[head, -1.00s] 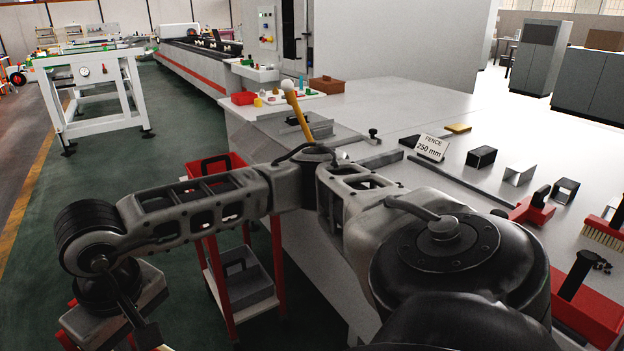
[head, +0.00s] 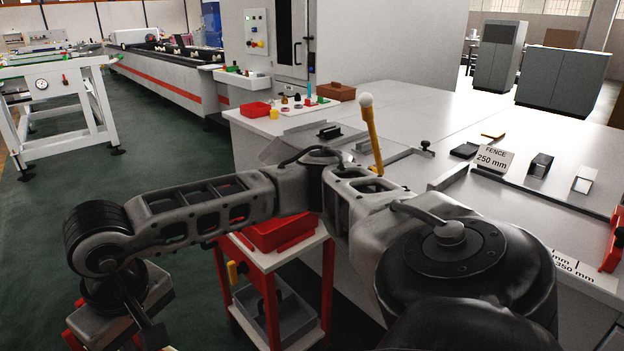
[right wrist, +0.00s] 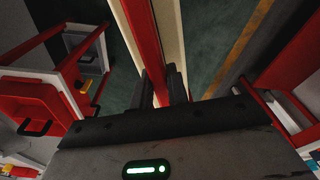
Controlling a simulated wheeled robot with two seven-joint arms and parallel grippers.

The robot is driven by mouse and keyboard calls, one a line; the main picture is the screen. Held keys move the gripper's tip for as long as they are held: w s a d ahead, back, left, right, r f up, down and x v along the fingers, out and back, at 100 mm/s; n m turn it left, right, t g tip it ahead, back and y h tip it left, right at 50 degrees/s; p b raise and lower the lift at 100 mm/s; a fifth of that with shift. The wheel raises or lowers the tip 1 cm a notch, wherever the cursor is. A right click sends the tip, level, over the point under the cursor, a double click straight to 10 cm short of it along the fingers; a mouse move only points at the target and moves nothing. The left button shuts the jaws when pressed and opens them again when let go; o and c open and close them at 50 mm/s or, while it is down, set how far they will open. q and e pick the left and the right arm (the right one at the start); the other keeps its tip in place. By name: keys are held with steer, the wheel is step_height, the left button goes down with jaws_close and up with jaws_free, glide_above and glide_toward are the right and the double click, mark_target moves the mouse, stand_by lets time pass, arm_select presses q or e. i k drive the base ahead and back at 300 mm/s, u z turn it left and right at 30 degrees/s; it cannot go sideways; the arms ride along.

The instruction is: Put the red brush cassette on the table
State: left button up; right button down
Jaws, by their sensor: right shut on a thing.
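In the right wrist view my right gripper (right wrist: 166,88) is shut on the red brush cassette (right wrist: 138,30), a long red bar with a cream strip along it. The bar runs from between the fingers away to the picture's top edge. In the head view my right arm reaches across to the left, and small red parts, probably of the cassette, show beside the hand at the lower left. The table (head: 420,115) is a long light-grey worktop right of and behind the arm. The held cassette is off to its left, over the floor side. My left gripper is not in view.
A red trolley (head: 325,237) with a red bin (head: 270,232) on top and a grey bin (head: 283,318) below stands by the table. The table carries a fence sign (head: 492,158), a yellow lever (head: 374,145) and small blocks. Green floor is open at left.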

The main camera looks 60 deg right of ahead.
mark_target(519, 217)
steer(key=z, duration=2.15)
